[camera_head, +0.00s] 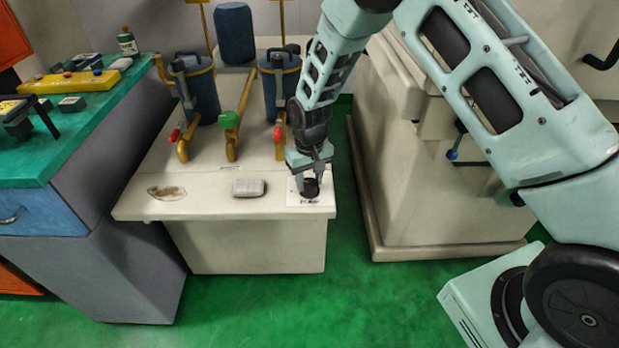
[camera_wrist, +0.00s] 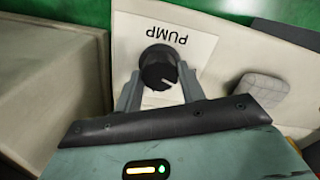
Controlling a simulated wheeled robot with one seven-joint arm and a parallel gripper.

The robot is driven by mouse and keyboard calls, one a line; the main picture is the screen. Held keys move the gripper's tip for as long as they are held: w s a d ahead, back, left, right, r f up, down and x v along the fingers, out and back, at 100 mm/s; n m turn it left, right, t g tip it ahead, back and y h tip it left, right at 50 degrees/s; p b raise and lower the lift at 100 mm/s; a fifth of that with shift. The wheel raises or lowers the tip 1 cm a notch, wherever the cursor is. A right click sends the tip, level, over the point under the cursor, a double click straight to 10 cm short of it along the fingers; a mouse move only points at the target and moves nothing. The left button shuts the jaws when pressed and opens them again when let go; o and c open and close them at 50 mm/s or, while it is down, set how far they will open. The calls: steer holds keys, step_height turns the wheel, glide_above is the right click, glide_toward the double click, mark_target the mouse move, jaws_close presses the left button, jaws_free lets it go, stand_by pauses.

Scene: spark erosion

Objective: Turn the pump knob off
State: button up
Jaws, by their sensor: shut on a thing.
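The black round pump knob (camera_wrist: 158,68) sits on a white plate (camera_wrist: 195,45) marked PUMP in the wrist view. A pale pointer line on the knob's face points toward the right and slightly down in that view. My gripper (camera_wrist: 158,88) is shut on the knob, with one grey finger on each side. In the head view my gripper (camera_head: 310,177) reaches down to the knob (camera_head: 310,188) at the front right corner of the pale bench (camera_head: 210,208). The white plate (camera_head: 296,199) shows around it there.
A grey ribbed block (camera_head: 248,187) lies left of the knob. Blue canisters (camera_head: 197,90) and yellow pipes with red and green valve handles (camera_head: 229,120) stand behind. A green-topped cabinet (camera_head: 90,115) is at left, a pale machine (camera_head: 425,165) at right.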

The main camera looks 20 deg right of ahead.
mark_target(310, 182)
steer(key=shift+n, duration=1.8)
steer(key=o, duration=1)
steer(key=shift+c, duration=0.2)
step_height(310, 182, up, 18)
steer(key=shift+f, duration=0.25)
